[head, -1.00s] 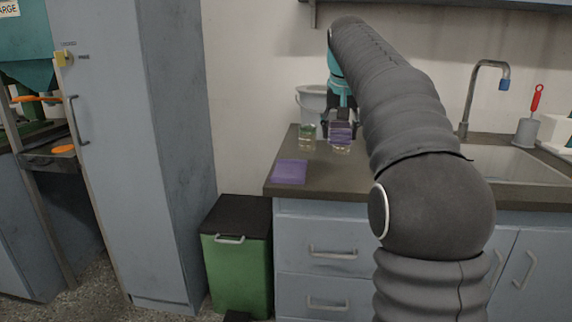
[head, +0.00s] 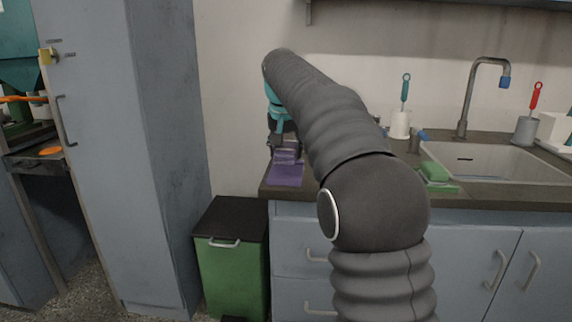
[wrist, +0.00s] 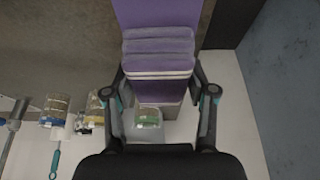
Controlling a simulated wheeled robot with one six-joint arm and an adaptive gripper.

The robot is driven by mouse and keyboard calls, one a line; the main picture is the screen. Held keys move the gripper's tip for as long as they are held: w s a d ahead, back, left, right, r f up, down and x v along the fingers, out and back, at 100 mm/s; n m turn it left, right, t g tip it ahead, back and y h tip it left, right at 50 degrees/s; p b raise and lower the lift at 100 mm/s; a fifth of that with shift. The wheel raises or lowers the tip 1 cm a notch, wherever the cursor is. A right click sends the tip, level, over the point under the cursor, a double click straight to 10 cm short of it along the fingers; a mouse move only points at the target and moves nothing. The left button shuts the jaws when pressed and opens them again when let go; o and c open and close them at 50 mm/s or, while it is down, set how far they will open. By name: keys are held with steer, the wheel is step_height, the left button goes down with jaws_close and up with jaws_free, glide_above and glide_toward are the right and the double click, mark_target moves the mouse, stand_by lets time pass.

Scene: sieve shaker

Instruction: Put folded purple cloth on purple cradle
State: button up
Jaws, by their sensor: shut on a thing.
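My gripper (head: 284,146) is shut on the folded purple cloth (head: 287,154), above the left end of the counter. In the wrist view the folded purple cloth (wrist: 158,48) is a stack of lilac layers with a pale stripe, held between the two fingers of my gripper (wrist: 160,78). The purple cradle (head: 285,178) is a flat purple piece on the counter, right under the held cloth. It also shows behind the cloth in the wrist view (wrist: 157,12). I cannot tell whether cloth and cradle touch.
The dark counter (head: 375,199) ends just left of the cradle, beside a green bin (head: 232,275). Several jars (wrist: 56,108) stand near the wall in the wrist view. The sink (head: 500,162) and a green sponge (head: 434,172) lie right of my arm.

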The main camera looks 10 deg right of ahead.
mark_target(286, 173)
steer(key=shift+f+b, duration=0.4)
steer(key=shift+f, duration=1.55)
steer(key=shift+f, duration=0.1)
steer(key=o, duration=1.1)
steer(key=p+v, duration=0.1)
steer(key=v, duration=0.9)
steer(key=shift+r+p, duration=0.25)
steer(key=shift+p, duration=0.1)
steer(key=shift+v, duration=0.85)
